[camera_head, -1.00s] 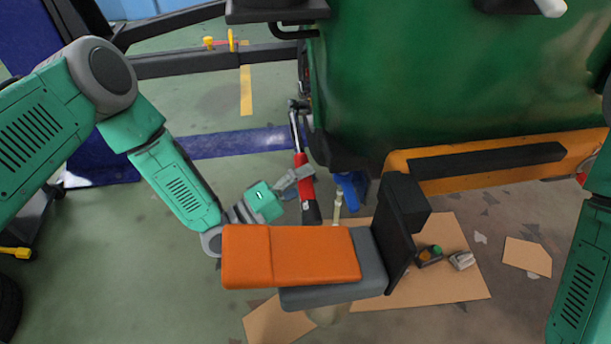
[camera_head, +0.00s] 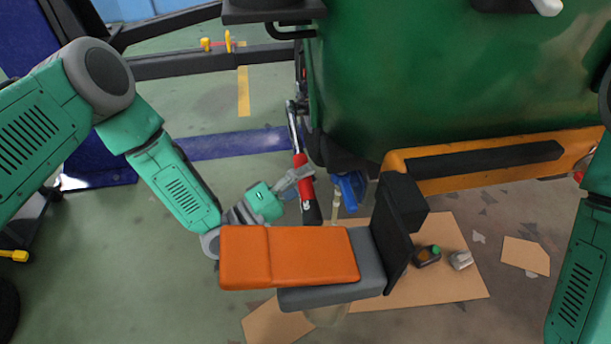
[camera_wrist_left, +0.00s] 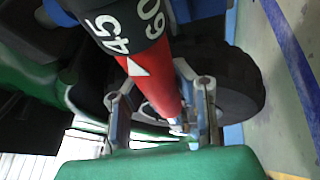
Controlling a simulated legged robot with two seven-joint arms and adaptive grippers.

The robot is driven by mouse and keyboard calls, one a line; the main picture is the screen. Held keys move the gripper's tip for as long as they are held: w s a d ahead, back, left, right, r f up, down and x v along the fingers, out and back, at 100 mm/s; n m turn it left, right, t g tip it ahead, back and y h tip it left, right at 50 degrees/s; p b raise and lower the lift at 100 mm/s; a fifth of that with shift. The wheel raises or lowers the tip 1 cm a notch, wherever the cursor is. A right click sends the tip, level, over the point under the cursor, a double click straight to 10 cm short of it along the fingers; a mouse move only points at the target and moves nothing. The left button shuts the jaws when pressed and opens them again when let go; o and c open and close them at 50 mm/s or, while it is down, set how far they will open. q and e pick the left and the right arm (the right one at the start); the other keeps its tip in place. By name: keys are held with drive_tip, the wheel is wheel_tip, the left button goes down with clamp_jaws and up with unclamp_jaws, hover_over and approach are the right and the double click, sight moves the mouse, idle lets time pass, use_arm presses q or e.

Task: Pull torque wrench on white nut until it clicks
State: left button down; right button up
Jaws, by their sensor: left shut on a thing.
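The torque wrench (camera_head: 304,187) has a silver shaft and head, a red sleeve and a black grip. It stands steeply beside the green vehicle body, its head near the wheel area. My left gripper (camera_head: 299,179) is shut around the red sleeve. In the left wrist view the fingers of my left gripper (camera_wrist_left: 165,108) sit on both sides of the wrench (camera_wrist_left: 153,84), below its black scale marked 45 and 60. The white nut cannot be made out. My right arm shows at the right edge, but its gripper is out of view.
An orange and grey padded seat (camera_head: 290,256) lies in front, below the left gripper. The green body (camera_head: 430,75) and orange bar (camera_head: 490,172) bound the right. A blue tool (camera_head: 348,188) is close to the wrench. Cardboard (camera_head: 450,280) lies on the floor; open floor is left.

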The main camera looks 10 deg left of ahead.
use_arm(q)
drive_tip(key=shift+w+d+r+b, duration=0.15)
drive_tip(key=shift+w+d+b, duration=0.15)
drive_tip(key=shift+d, duration=0.45)
use_arm(e)
drive_tip(key=shift+f, duration=0.35)
idle(0.7)
drive_tip(key=shift+f, duration=0.1)
idle(0.3)
